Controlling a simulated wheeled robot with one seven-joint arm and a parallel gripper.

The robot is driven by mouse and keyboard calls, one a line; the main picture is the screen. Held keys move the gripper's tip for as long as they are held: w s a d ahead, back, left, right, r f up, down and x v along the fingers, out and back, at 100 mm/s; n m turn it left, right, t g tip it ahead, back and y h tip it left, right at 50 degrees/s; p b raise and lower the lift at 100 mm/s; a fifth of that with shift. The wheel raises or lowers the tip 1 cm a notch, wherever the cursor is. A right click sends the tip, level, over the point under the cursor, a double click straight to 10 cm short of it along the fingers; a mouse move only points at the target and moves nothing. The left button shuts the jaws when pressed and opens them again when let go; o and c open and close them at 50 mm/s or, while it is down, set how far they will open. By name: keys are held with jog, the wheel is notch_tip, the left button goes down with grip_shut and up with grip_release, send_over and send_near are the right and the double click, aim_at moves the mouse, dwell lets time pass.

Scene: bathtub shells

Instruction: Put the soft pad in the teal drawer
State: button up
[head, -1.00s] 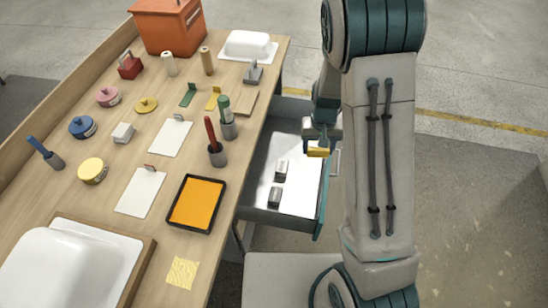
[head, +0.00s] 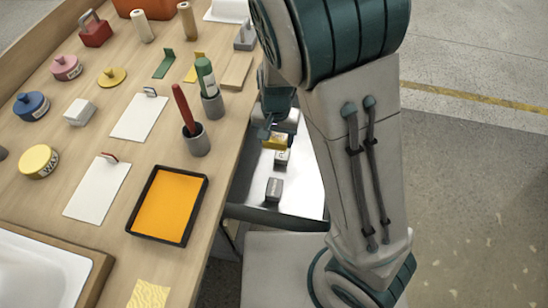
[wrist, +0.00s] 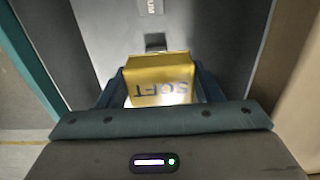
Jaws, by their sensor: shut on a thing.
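The soft pad (head: 274,143) is a small yellow block held in my gripper (head: 276,133). The wrist view shows it between both fingers, with the word SOFT (wrist: 160,92) upside down on its face. My gripper is over the open teal drawer (head: 305,193), which has a pale floor and sticks out from the right side of the bench. The drawer's teal edge (wrist: 28,62) runs along the left in the wrist view. I cannot tell how high the pad is above the drawer floor. My arm hides much of the drawer in the head view.
Two grey blocks lie in the drawer: a nearer one (head: 274,188) and another (head: 282,158) close to the held pad. The bench (head: 110,225) carries an orange tray (head: 168,205), tool cups (head: 196,140), white boards and lidded tins. Open concrete floor (head: 470,200) lies to the right.

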aim_at(276, 173)
notch_tip(276, 173, down, 16)
jog(key=b, duration=0.4)
jog(key=shift+r+b, duration=0.1)
jog(key=shift+b, duration=0.3)
jog(key=o, duration=0.9)
jog(key=shift+o, duration=0.2)
